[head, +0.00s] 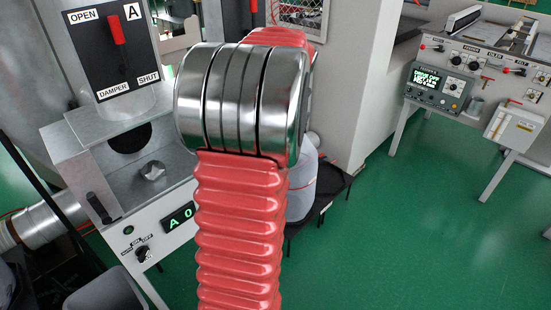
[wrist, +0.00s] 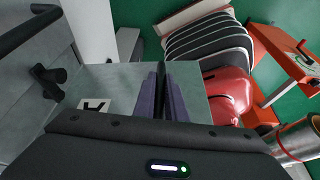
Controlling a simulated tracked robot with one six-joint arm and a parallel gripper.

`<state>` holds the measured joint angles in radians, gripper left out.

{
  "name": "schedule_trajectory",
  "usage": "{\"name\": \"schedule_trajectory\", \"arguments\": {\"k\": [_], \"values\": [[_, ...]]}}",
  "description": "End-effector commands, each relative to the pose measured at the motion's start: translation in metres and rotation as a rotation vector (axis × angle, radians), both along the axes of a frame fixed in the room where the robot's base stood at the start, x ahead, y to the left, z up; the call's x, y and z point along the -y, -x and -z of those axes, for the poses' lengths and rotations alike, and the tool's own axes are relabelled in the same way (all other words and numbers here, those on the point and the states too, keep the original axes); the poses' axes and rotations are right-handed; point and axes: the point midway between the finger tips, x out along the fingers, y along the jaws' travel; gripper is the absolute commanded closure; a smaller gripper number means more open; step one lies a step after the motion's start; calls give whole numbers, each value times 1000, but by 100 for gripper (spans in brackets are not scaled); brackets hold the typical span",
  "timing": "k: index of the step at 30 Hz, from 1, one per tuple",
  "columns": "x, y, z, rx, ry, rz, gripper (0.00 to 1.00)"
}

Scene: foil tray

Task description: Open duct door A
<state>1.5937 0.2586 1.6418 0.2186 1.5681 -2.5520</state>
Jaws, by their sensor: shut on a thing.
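In the wrist view my gripper (wrist: 162,92) has its two purple fingers shut on a thin dark part (wrist: 161,72), mostly hidden between them. I cannot tell whether it is the door's handle. A grey panel (wrist: 125,82) lies beneath the fingers, with a partly covered black-and-white letter label (wrist: 92,104). In the head view the damper panel A (head: 113,62) has a red lever (head: 118,30) pointing up. Below it is a grey metal box (head: 170,160) with a round dark hole (head: 130,137). My gripper is hidden behind my arm there.
In the wrist view a black bar handle (wrist: 28,30) and a black knob (wrist: 48,78) are at left; red equipment (wrist: 282,60) is at right. In the head view a control bench (head: 470,60) stands at right, and green floor (head: 430,230) lies clear before it.

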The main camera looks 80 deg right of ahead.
Motion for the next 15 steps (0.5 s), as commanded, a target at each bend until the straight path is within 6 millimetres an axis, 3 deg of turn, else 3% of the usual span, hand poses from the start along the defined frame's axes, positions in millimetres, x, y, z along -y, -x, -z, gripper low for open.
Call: {"name": "schedule_trajectory", "arguments": {"k": [12, 13, 15], "values": [[3, 2, 0, 3, -2, 3, 100], [3, 3, 0, 3, -2, 3, 88], [3, 3, 0, 2, -2, 4, 83]]}}
